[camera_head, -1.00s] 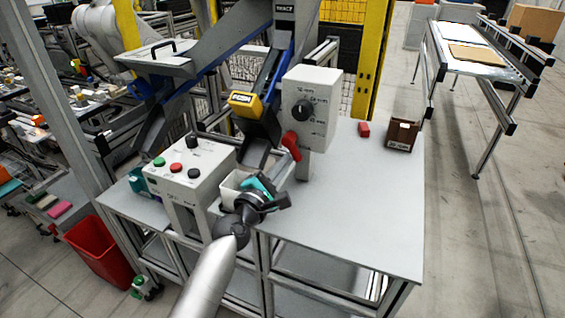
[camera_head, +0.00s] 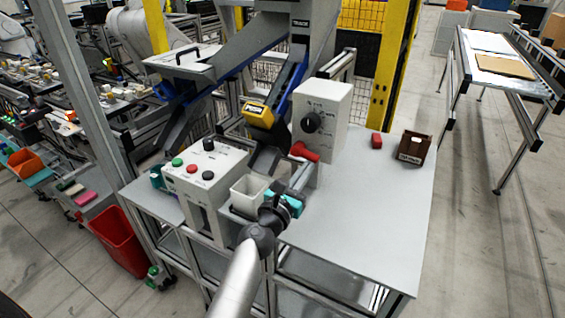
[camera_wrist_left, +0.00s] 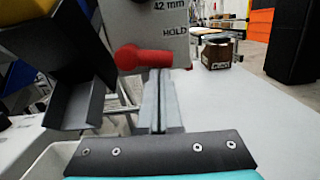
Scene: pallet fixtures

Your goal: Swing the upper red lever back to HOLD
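The red lever (camera_head: 304,152) sits low on the front of the white box (camera_head: 328,106) with the black knob. It points right, nearly level. In the left wrist view the lever (camera_wrist_left: 143,58) lies below the printed word HOLD (camera_wrist_left: 175,29). My left gripper (camera_head: 301,176) is just below the lever, its two grey fingers together with only a thin line between them. In the left wrist view the fingertips (camera_wrist_left: 158,74) reach the lever's underside; I cannot tell whether they touch. Nothing is held. My right gripper is in neither view.
A button box (camera_head: 205,172) and a white bin (camera_head: 247,193) stand left of my gripper. A yellow-faced chute part (camera_head: 257,111) is behind. A small red block (camera_head: 376,140) and a brown box (camera_head: 413,147) lie at the back right. The table's right half (camera_head: 375,205) is clear.

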